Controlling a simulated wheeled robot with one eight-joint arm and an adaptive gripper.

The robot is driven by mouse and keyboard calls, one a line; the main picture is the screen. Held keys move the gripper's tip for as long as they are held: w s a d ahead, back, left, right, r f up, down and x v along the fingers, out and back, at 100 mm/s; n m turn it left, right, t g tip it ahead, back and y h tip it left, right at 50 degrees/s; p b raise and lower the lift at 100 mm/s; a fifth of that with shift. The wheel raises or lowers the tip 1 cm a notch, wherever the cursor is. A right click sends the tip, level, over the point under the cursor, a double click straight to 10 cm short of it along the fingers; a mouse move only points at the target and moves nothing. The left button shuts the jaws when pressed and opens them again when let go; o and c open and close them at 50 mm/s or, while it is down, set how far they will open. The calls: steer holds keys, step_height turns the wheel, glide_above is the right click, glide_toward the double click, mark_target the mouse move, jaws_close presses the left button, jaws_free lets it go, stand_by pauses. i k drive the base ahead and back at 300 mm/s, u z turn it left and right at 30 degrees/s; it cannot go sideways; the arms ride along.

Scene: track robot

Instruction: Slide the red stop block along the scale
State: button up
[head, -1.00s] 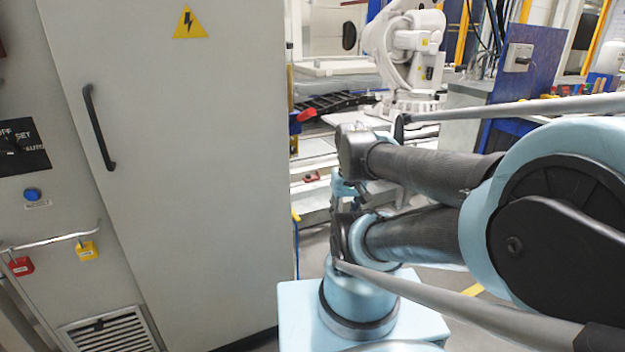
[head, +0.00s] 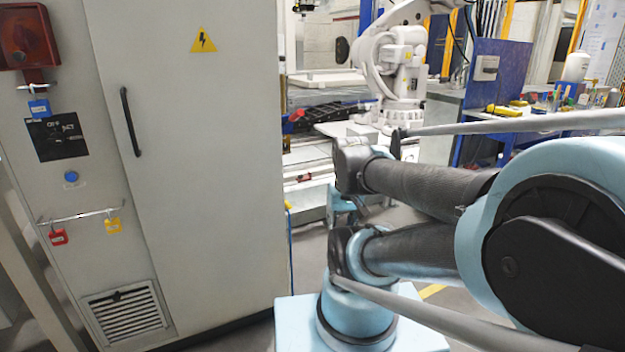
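No scale with markings can be made out. Two small red pieces show beyond the cabinet's right edge: a red piece (head: 297,115) by the black slatted track, and another red piece (head: 304,177) lower down on the pale bench structure. Both are too small and far off to tell whether either is the stop block. My arm is folded across the right side of the picture and covers part of the background. My gripper cannot be made out.
A tall grey cabinet (head: 190,190) with a black handle fills the left. Red and yellow padlocks hang on its bar. A white robot arm (head: 395,60) stands at the back. A cluttered workbench (head: 530,125) is at the right. Some grey floor shows between cabinet and benches.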

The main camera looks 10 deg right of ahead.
mark_target(307, 177)
steer(key=z, duration=0.35)
steer(key=i, duration=1.2)
steer(key=u, duration=0.35)
